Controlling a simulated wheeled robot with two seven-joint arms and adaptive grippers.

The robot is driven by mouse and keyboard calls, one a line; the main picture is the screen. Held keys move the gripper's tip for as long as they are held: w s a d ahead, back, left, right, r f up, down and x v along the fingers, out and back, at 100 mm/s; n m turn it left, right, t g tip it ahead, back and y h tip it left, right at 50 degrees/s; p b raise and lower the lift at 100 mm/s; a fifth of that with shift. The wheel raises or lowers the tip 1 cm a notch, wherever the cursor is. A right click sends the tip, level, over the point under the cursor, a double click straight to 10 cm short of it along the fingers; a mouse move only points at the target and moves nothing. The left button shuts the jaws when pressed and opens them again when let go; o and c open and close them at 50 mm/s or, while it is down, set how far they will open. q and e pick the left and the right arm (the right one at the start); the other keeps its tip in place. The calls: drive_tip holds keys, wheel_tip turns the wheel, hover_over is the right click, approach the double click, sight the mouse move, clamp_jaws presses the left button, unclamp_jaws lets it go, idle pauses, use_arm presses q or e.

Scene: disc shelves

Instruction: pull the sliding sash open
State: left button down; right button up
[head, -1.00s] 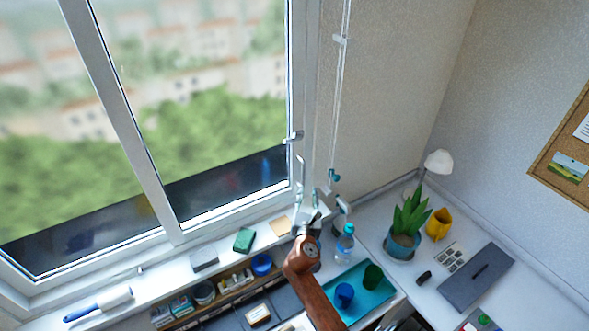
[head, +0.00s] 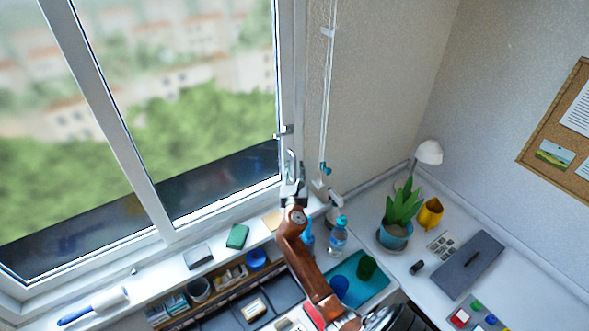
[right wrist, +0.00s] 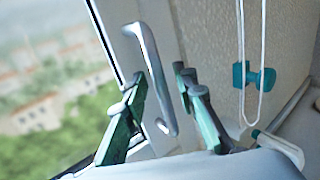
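The sliding sash (head: 279,100) is the right part of the window in the head view. No gap shows at its right edge, against the frame. Its pale upright bar handle (head: 290,163) is near the lower right corner of the pane. My right gripper (head: 292,182) is at the handle, partly hiding its lower end. In the right wrist view the handle (right wrist: 155,85) stands between the two green-padded fingers of my right gripper (right wrist: 160,78). The fingers are apart, with gaps beside the handle. My left gripper is not in view.
A blind cord with a teal clip (head: 324,168) hangs right of the handle. The sill holds a green block (head: 237,237) and a lint roller (head: 94,306). A water bottle (head: 338,236), a teal tray (head: 378,287) and a potted plant (head: 396,232) stand close by at the right.

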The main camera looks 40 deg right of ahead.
clamp_jaws()
idle(0.6)
